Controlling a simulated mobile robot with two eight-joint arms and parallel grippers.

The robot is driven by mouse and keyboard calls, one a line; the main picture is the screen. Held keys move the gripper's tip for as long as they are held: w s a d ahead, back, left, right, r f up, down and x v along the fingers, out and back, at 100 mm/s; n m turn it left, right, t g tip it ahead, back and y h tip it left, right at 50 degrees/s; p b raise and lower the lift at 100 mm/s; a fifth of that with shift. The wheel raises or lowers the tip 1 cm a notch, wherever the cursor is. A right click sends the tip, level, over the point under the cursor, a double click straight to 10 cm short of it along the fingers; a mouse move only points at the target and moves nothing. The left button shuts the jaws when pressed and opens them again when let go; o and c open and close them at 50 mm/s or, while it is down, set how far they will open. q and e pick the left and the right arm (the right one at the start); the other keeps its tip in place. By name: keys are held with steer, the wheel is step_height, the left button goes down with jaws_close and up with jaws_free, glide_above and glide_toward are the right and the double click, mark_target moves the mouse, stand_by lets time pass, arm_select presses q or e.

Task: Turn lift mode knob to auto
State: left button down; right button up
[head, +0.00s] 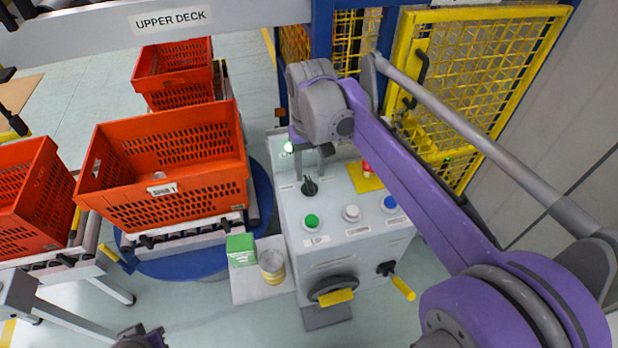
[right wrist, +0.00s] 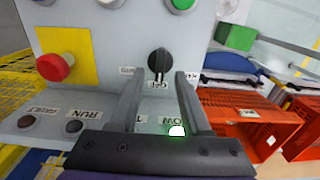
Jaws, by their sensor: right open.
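The black lift mode knob (head: 310,187) sits on the sloped top of the grey control box (head: 345,251). In the right wrist view the knob (right wrist: 159,62) stands upright between and beyond the fingertips, its ridge toward the label below it. Labels lie around it, partly hidden by the fingers; I cannot read them all. My right gripper (head: 312,166) is open and empty, just behind the knob in the head view; its two fingers (right wrist: 159,76) also show in the right wrist view. I cannot tell whether they touch the knob. Only a dark piece of my left gripper (head: 140,338) shows at the bottom edge.
Green (head: 311,222), white (head: 351,213) and blue (head: 390,203) buttons line the box front. A red emergency button (right wrist: 55,67) stands on a yellow plate. A handwheel (head: 333,289) and crank stick out below. Orange totes (head: 175,205) stand left; a yellow fence (head: 480,75) stands behind.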

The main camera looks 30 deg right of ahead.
mark_target(310, 182)
steer(key=shift+f, duration=1.9)
jaws_close()
